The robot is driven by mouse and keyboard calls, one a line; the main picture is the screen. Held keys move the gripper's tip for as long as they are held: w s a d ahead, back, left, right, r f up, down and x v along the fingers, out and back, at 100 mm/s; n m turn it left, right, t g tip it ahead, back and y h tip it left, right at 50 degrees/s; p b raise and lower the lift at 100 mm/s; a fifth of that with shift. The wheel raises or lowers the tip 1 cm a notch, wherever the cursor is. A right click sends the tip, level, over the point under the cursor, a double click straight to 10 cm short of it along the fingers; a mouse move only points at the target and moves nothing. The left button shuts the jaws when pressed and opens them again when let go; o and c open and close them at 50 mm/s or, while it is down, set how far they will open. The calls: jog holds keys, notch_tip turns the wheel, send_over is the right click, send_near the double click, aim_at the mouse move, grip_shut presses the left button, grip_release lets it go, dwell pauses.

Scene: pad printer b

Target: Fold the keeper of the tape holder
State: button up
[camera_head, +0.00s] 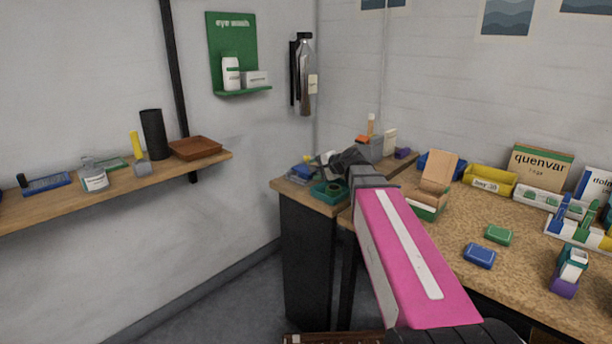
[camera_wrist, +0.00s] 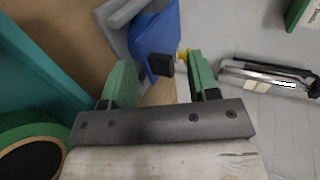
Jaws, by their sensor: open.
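A teal holder (camera_head: 318,190) with a round roll sits on the small wooden counter in the head view. In the wrist view its teal side (camera_wrist: 45,62) runs along the left, with a green roll with a dark centre (camera_wrist: 35,150) below it. I cannot tell which part is the keeper. My gripper (camera_wrist: 161,72) is open, its two green fingers apart with nothing held. A blue piece (camera_wrist: 157,38) with a black block (camera_wrist: 160,65) shows beyond and between the fingertips; touching cannot be told. In the head view my gripper is small and partly hidden at the counter.
A grey part (camera_wrist: 124,16) stands beside the blue piece, and a grey tool-like object (camera_wrist: 270,80) lies at right. The cork-topped table (camera_head: 440,215) holds an open cardboard box (camera_head: 438,172), a yellow bin (camera_head: 490,178) and small blocks. A wooden shelf (camera_head: 120,188) is at left.

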jog(key=shift+v, duration=2.55)
jog(key=shift+s, duration=0.1)
